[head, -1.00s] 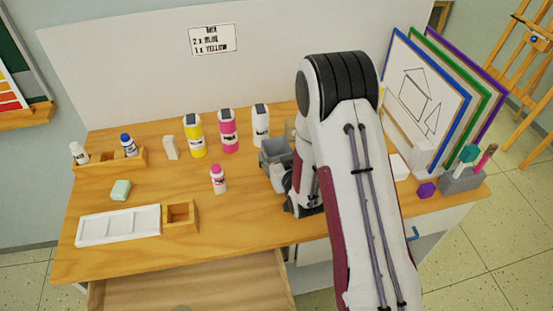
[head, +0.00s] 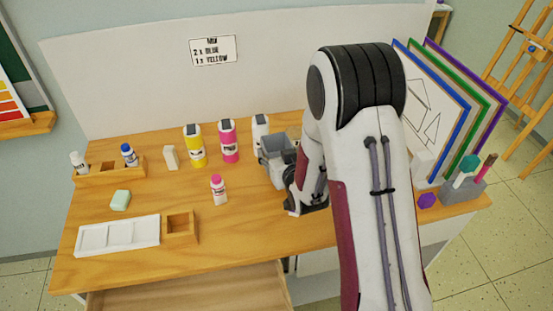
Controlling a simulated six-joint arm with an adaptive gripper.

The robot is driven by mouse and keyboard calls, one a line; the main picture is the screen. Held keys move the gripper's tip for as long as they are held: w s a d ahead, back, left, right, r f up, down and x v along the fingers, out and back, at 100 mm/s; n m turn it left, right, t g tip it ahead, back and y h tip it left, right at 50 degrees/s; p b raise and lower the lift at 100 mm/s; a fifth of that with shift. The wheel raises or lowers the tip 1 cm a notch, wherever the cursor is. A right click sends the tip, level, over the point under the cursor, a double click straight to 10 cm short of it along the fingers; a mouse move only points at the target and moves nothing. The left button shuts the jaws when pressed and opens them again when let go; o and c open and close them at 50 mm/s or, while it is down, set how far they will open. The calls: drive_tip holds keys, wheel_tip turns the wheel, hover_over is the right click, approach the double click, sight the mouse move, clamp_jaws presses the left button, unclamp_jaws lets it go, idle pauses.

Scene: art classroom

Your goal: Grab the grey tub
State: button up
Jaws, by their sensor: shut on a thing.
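The grey tub (head: 278,172) is a small open-topped box in the middle of the wooden table, in front of the white bottle. My gripper (head: 291,178) is shut on the tub from its right side. My arm hides most of the gripper and the tub's right part. The tub looks upright and appears slightly above the tabletop, though its base is partly hidden.
A yellow bottle (head: 195,146), a pink bottle (head: 229,141) and a white bottle (head: 260,129) stand behind. A small pink-capped bottle (head: 218,189) stands to the left. A white palette (head: 117,235) and wooden box (head: 181,228) lie front left. An open drawer (head: 190,289) juts out in front.

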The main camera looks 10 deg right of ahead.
sight(273, 137)
drive_tip(key=shift+r, duration=2.1)
drive_tip(key=shift+f, duration=0.1)
